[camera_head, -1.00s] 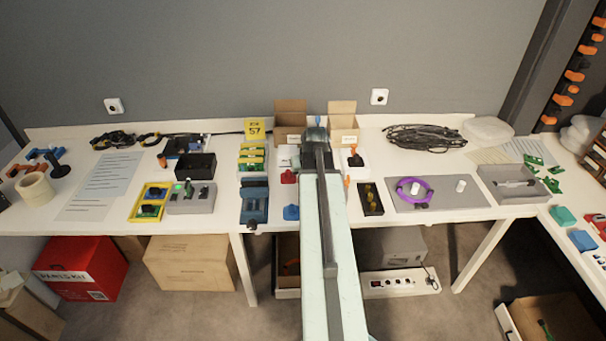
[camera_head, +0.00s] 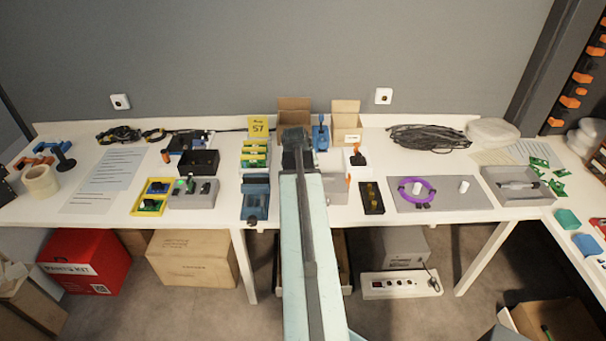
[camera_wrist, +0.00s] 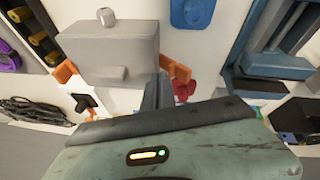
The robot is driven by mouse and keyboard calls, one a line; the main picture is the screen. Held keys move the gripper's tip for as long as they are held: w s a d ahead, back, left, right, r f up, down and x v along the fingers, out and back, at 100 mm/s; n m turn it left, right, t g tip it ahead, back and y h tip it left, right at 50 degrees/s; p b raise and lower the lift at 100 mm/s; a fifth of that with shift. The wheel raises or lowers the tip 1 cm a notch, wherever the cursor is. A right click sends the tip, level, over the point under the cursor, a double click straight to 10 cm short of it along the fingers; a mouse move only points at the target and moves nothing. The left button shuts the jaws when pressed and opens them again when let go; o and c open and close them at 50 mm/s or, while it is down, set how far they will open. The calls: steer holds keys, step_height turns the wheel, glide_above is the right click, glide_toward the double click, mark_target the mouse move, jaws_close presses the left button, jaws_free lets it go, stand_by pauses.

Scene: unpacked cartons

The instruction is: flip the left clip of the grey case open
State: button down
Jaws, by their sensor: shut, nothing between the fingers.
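The grey case (camera_head: 336,190) stands near the front of the table, partly hidden by my arm in the head view. In the wrist view the case (camera_wrist: 112,45) appears turned round, with an orange clip at each side. The left clip (camera_wrist: 180,70) shows on its right there, close beside my gripper; the other clip (camera_wrist: 65,72) is on its left. I cannot tell whether my fingers touch the left clip. My gripper (camera_wrist: 158,92) is shut and empty. In the head view my arm hides its fingertips and the left clip.
A blue vise (camera_head: 255,198) stands left of my arm. A red object (camera_wrist: 185,89) lies just beyond the left clip in the wrist view. A dark tray (camera_head: 371,198) is right of the case. A blue lever device (camera_head: 320,135) and open cartons (camera_head: 346,122) stand behind.

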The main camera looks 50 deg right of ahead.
steer(key=w+a+p+v, duration=0.1)
steer(key=p+v, duration=0.7)
steer(key=v, duration=0.2)
steer(key=shift+w+a+f+p, duration=0.15)
steer(key=shift+w+f+p, duration=0.05)
steer(key=shift+w+p, duration=0.2)
steer(key=shift+s, duration=0.1)
